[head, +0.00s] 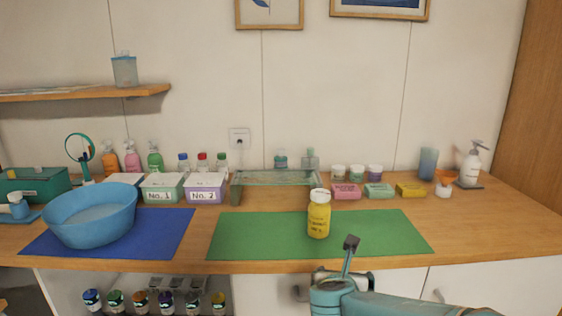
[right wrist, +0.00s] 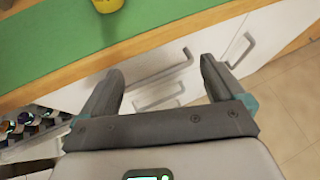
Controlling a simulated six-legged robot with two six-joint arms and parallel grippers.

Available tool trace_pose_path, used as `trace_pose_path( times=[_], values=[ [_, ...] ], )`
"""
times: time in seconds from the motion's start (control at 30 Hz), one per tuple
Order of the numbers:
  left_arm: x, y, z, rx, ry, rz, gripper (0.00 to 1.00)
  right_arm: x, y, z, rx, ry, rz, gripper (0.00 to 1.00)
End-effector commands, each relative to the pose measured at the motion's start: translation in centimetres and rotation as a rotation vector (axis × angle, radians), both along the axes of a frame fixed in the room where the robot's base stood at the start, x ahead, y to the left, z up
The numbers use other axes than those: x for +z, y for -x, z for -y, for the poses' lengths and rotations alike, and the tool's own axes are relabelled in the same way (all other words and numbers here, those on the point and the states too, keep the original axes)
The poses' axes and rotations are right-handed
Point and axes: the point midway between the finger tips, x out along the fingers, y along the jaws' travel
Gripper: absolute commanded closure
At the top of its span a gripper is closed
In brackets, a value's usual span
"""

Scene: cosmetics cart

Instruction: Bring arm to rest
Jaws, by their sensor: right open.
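My right gripper (right wrist: 155,85) is open and empty in the right wrist view, with cabinet doors and handles showing beyond its fingers. In the head view the right gripper (head: 350,243) is at the counter's front edge, in front of the green mat (head: 260,235). A yellow bottle with a white cap (head: 319,215) stands upright on the green mat, apart from the gripper. The bottle's lower part shows at the top of the right wrist view (right wrist: 107,5). My left gripper is not in view.
A blue basin (head: 90,215) stands on a blue mat (head: 170,238) at the left. Boxes, a glass shelf (head: 280,178), soap bars and a pump bottle (head: 472,165) line the back. Below are cabinet doors with handles and an open compartment of several jars (head: 165,302).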

Motion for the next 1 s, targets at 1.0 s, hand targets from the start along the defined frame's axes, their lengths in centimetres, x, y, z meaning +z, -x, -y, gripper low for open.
trace_pose_path(
  times=[1.0],
  values=[
    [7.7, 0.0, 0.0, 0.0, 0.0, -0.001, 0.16, -30.8, 31.4, -1.5, 2.6, 1.447, -0.035, 0.04]
  ],
)
